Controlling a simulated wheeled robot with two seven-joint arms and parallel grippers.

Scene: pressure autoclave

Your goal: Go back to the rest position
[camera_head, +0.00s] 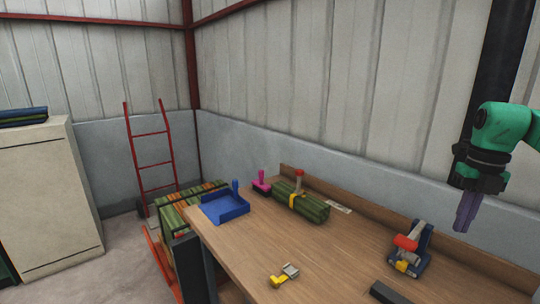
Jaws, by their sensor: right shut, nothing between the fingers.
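My right gripper (465,212) shows at the right of the head view, raised above the right part of the workbench and pointing down. Its grey fingers are together with nothing between them. It is apart from everything on the bench. My left gripper is not in view. No pressure autoclave can be made out for certain in this view.
The wooden workbench (240,250) holds a blue dustpan (225,207), a green bundle (300,205), a yellow and grey tool (284,276) and a blue and red device (409,248). A red hand truck (152,160) and a beige cabinet (45,200) stand at left.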

